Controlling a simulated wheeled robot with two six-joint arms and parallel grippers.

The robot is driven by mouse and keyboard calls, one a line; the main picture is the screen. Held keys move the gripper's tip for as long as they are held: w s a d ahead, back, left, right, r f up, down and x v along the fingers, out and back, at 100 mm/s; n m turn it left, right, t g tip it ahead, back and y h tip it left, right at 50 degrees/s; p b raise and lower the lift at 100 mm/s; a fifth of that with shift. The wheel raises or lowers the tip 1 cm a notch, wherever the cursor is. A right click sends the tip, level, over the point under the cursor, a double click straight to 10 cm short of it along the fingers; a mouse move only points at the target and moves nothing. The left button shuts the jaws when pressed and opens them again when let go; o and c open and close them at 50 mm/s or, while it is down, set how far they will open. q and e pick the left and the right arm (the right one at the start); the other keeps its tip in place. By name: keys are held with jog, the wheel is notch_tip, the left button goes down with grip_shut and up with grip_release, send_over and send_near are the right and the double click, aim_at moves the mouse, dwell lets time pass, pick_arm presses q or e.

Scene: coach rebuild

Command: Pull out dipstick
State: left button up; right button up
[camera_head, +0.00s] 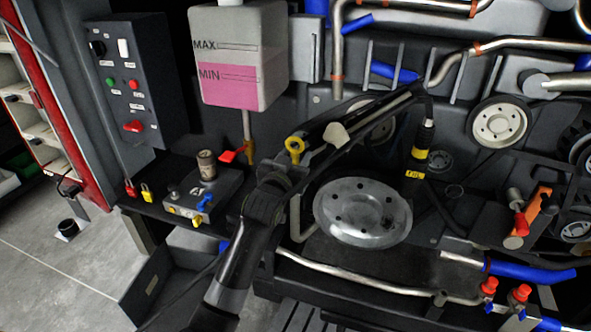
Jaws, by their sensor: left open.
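The dipstick's rod is not clear to see. My left arm comes up from the bottom left. I cannot tell whether a finger touches the ring. My right gripper is not in view.
A tank (240,55) with MAX and MIN marks and pink fluid hangs behind, above a red valve handle (233,155). A control box (128,85) stands left. A round metal cover (362,211), pulleys (499,122) and pipes crowd the right. Open floor (60,270) lies left.

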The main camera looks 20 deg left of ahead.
pick_arm(q)
jog(key=shift+c, duration=0.4)
grip_shut()
notch_tip(320, 180, up, 26)
jog(key=p, duration=2.1)
jog(key=shift+r, duration=0.15)
dwell(0.4)
